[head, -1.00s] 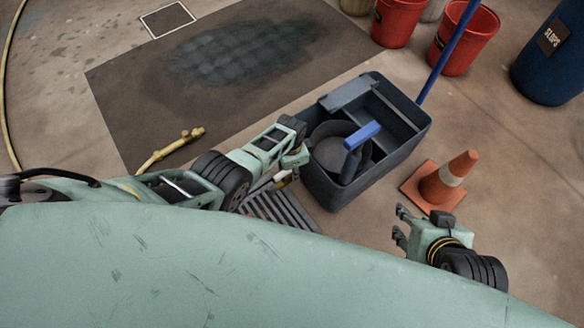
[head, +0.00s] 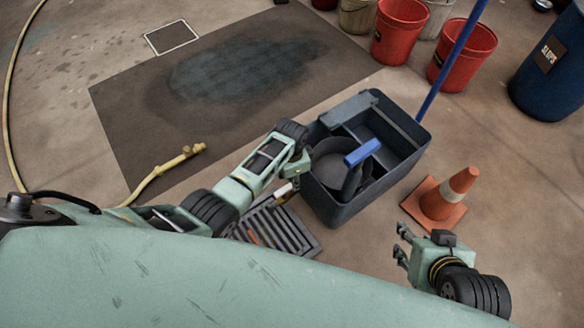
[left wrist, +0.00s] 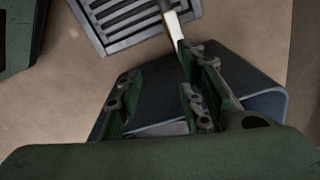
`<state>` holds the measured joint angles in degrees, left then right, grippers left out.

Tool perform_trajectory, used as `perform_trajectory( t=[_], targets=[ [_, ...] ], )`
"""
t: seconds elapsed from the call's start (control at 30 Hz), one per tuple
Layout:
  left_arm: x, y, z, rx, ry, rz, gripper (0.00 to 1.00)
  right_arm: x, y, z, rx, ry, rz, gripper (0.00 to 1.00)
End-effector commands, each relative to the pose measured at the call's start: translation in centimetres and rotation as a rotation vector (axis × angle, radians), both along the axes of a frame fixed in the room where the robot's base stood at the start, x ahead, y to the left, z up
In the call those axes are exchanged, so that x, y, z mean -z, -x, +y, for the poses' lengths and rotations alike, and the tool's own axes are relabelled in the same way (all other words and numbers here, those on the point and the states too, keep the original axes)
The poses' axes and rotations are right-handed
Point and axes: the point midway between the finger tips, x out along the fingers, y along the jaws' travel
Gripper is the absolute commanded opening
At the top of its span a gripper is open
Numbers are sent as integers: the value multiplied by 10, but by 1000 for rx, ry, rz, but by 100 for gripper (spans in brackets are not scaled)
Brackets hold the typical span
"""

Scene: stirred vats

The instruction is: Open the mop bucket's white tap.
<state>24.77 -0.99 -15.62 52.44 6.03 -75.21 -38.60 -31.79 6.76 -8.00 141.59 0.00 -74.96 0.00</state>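The dark blue-grey mop bucket (head: 345,213) stands upright on the floor, with a blue wringer handle (head: 362,153). A small white piece, which looks like the tap (head: 283,191), shows low at its near left side, partly hidden by my gripper. In the left wrist view a white tap-like piece with a brown edge (left wrist: 174,30) reaches down to one finger; I cannot tell whether they touch. My left gripper (head: 298,168) is beside the bucket's left wall; in the wrist view its fingers (left wrist: 158,100) are apart, nothing clasped. My right gripper (head: 402,243) is open and empty, near the cone.
A slatted floor grate (head: 290,230) lies left of the bucket, below my left arm. An orange cone (head: 440,200) stands to the right. Red buckets (head: 398,30) and a blue drum (head: 550,75) stand behind. A yellow hose (head: 165,170) lies left.

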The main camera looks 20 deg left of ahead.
Motion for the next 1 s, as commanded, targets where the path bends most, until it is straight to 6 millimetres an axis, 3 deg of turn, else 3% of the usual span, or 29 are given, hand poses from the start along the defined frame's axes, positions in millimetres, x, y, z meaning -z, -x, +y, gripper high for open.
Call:
perform_trajectory(
  t=[0.4,1.0],
  targets=[
    [-57,2,1,-1,-1,1,35,0,0,0,0,0,0,40],
    [-63,3,1,0,-1,2,35,0,0,0,0,0,-1,40]
  ],
)
